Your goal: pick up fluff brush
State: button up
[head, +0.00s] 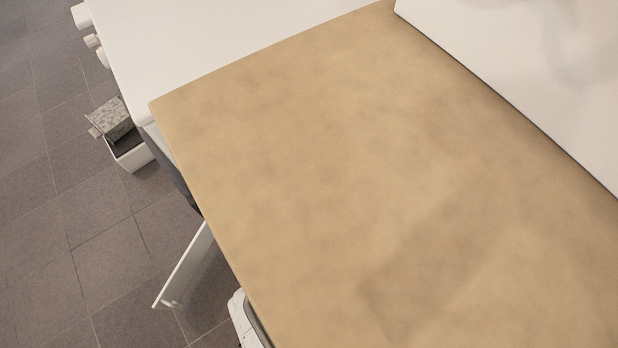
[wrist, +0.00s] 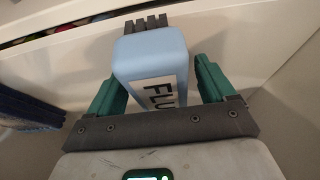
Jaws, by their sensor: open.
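The fluff brush (wrist: 150,62) shows in the wrist view as a light blue block with a white label reading "FLU", the rest of the label being cut off. Dark grey teeth stick out at its far end. My gripper (wrist: 160,66) is open, with one teal finger on the left of the brush and one on the right. A gap shows beside the right finger; the left finger is close to the brush, and I cannot tell whether it touches. Neither the brush nor my gripper shows in the head view.
A dark blue stack (wrist: 26,108) lies at the left of the wrist view. A pale wall with a light rim (wrist: 70,36) runs behind the brush. The head view shows a bare tan top (head: 330,170), a white panel at right, and a white bin (head: 132,157) on the tiled floor.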

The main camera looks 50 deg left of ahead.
jog(key=c, duration=1.2)
jog(key=shift+r, duration=0.2)
jog(key=shift+r+p, duration=0.25)
jog(key=shift+p, duration=0.05)
jog(key=s+a, duration=0.1)
jog(key=s, duration=1.7)
jog(key=shift+a, duration=0.2)
jog(key=shift+f, duration=0.1)
